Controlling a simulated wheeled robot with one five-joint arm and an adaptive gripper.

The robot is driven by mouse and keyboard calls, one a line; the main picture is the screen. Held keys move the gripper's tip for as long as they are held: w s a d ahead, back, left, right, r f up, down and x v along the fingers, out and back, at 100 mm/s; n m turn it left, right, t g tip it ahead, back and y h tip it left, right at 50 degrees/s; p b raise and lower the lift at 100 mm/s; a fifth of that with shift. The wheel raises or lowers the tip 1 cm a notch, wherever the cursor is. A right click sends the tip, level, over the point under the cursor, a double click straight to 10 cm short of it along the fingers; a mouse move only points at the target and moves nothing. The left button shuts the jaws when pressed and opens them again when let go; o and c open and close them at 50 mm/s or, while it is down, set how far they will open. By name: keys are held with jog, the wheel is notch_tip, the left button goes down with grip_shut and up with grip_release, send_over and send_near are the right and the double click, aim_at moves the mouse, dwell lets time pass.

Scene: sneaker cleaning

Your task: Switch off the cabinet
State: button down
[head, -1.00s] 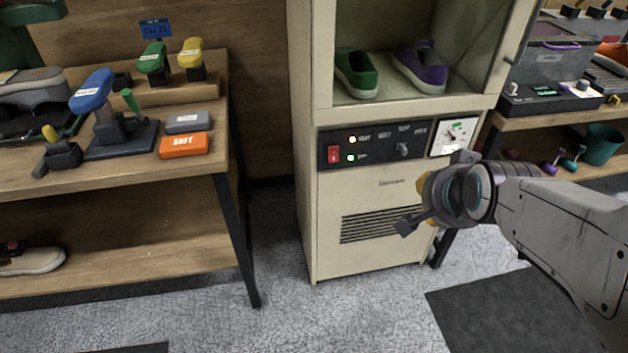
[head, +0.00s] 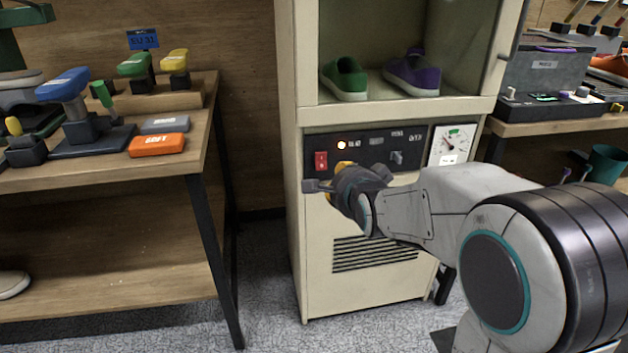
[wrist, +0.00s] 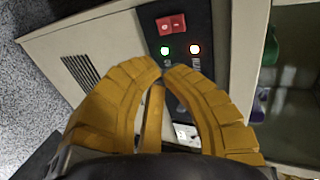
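The cream cabinet (head: 375,215) stands in the middle of the head view. Its black control panel (head: 374,147) carries a red rocker switch (head: 321,160) at the left end, which also shows near the top of the wrist view (wrist: 171,23). An amber light (head: 341,145) is lit beside it. In the wrist view a green light (wrist: 165,50) and an amber light (wrist: 195,48) glow between the switch and my fingertips. My gripper (head: 342,169) is in front of the panel, just below and right of the switch. Its yellow fingers (wrist: 162,72) come together at the tips, empty. Contact with the panel is not visible.
A green shoe (head: 345,78) and a purple shoe (head: 413,72) sit in the cabinet's upper compartment. A knob (head: 397,158) and dial gauge (head: 452,145) are right of the switch. A wooden shelf table (head: 190,165) with brushes stands left.

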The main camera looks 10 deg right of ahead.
aim_at(323, 170)
jog(key=shift+w+a+f, duration=0.1)
jog(key=shift+w, duration=0.1)
dwell(0.3)
jog(key=b+x, duration=0.2)
jog(key=x, duration=1.2)
jog(key=shift+b, duration=0.4)
jog(key=shift+w+f+b, duration=0.45)
jog(key=shift+f+b, duration=0.1)
jog(key=shift+b, duration=0.4)
jog(key=shift+r, duration=0.15)
jog(key=shift+r+p, duration=0.15)
jog(key=shift+p, duration=0.2)
